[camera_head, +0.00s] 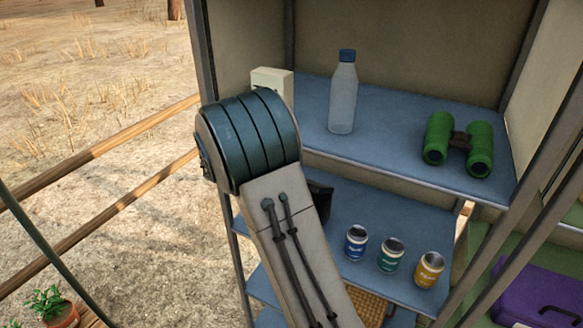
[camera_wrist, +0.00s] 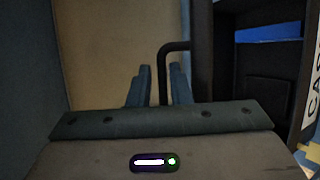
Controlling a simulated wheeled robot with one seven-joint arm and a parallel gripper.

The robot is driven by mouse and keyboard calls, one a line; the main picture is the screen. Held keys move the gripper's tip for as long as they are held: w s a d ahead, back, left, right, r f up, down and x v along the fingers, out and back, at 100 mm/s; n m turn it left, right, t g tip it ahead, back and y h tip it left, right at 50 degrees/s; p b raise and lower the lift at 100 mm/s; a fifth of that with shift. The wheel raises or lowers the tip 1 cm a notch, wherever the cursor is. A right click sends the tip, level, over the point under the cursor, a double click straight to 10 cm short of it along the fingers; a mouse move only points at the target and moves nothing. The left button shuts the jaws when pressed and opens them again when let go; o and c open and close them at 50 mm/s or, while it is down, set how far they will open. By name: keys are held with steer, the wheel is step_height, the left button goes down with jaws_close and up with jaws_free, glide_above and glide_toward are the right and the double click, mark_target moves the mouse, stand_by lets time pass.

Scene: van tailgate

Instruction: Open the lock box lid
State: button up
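In the wrist view a dark bent bar handle (camera_wrist: 164,72) stands out from a dark upright panel (camera_wrist: 202,55), seemingly part of the lock box. My gripper (camera_wrist: 162,72) is open, with its two blue-grey fingers on either side of the handle's long bar. A gap shows between the bar and the left finger; the right finger is closer, and contact cannot be told. In the head view a dark object (camera_head: 319,198), perhaps the lock box, shows beside my arm on the middle shelf, mostly hidden. My gripper is hidden there.
A clear bottle (camera_head: 343,98), green binoculars (camera_head: 437,139) and a cream box (camera_head: 272,79) stand on the upper shelf (camera_head: 388,125). Three cans (camera_head: 390,255) stand on the middle shelf, right of my arm. A purple case (camera_head: 543,285) sits at the lower right.

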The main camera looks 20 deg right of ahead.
steer(key=b+v, duration=0.2)
steer(key=v, duration=0.9)
steer(key=shift+a, duration=0.15)
